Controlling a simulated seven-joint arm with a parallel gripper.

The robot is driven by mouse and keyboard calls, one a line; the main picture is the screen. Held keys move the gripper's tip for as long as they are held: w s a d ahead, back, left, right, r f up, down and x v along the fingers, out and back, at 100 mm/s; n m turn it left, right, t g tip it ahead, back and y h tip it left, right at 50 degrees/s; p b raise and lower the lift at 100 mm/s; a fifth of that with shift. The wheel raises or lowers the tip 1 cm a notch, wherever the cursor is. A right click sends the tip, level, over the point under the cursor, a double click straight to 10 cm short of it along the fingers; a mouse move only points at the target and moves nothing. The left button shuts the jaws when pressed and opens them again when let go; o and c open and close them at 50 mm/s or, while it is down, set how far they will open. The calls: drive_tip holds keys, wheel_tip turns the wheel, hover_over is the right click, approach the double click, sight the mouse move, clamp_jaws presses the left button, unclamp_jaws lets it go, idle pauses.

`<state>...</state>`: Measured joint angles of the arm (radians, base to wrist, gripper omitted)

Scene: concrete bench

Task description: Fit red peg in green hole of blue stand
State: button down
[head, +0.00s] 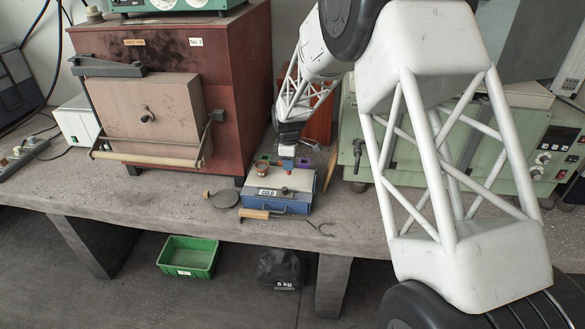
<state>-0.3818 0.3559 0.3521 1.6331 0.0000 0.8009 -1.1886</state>
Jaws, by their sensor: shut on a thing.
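My gripper (287,152) points down at the back of the bench, small and far off in the head view. It is shut, and a small red piece, which looks like the red peg (284,175), shows just below its tips. The blue stand seems to be the low dark blue-purple piece (303,162) behind the grey-topped box, with green patches on it. My gripper partly covers it. The green hole cannot be made out clearly. The peg appears in front of or above the stand; whether they touch cannot be told.
A blue box with a grey top and COLD label (292,206) stands in front, with a small brown bowl (263,169). A wooden-handled tool (256,214) and grey disc (223,199) lie nearby. A red-brown furnace (232,100) stands left, a green machine (510,155) right.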

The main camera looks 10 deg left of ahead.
drive_tip(key=w+a+r, duration=0.3)
drive_tip(key=w+a, duration=0.8)
drive_tip(key=w, duration=0.1)
drive_tip(key=shift+w+a, duration=0.25)
drive_tip(key=shift+a, duration=0.1)
drive_tip(key=shift+f, duration=0.25)
drive_tip(key=shift+f, duration=2.15)
drive_tip(key=shift+f, duration=1.95)
idle(0.8)
drive_tip(key=c, duration=0.9)
unclamp_jaws()
drive_tip(key=shift+c, duration=0.2)
drive_tip(key=shift+r, duration=0.1)
wheel_tip(320, 180, up, 8)
drive_tip(key=shift+f, duration=0.2)
